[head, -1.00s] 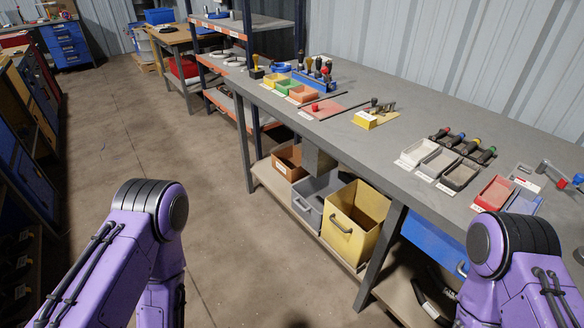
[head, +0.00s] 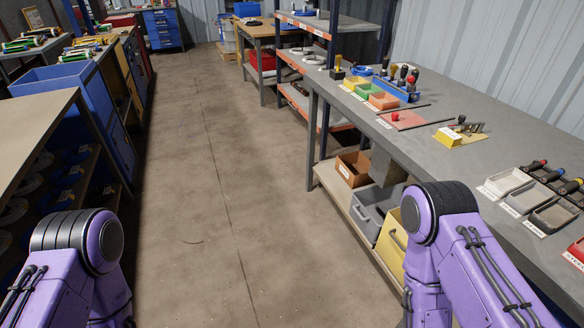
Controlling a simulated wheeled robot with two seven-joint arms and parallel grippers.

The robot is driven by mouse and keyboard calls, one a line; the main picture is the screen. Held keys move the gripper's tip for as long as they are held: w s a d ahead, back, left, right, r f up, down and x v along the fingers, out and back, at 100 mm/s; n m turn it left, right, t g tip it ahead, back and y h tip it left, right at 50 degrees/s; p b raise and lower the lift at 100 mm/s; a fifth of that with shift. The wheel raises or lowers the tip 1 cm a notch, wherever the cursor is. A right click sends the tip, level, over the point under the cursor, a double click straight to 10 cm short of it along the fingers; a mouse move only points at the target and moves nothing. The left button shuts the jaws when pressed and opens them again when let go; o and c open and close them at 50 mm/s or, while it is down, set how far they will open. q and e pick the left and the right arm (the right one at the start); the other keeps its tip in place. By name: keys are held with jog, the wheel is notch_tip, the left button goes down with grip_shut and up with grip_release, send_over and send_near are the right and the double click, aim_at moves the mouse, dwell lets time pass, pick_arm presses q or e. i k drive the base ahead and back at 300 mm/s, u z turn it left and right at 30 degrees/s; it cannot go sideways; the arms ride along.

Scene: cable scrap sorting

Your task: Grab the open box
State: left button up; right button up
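Several open-topped containers stand on the low shelf under the workbench at right. A brown box (head: 352,170) with a white label is farthest back and looks open at the top. A grey bin (head: 372,212) stands in front of it. A yellow bin (head: 391,246) is nearest and partly hidden by my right arm. I cannot tell which of these the task calls the open box. Only purple links of my two arms show at the bottom left and right. Neither gripper is in view.
The grey workbench (head: 436,127) holds small trays and tools. A shelf rack (head: 321,24) stands behind it. A bench (head: 38,111) and a large blue bin (head: 77,88) line the left side. The concrete floor (head: 215,190) between them is clear.

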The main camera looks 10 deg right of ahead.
aim_at(353, 167)
jog(key=u, duration=0.4)
jog(key=i, duration=3.15)
jog(key=z, duration=2.9)
jog(key=i, duration=0.5)
jog(key=u, duration=0.05)
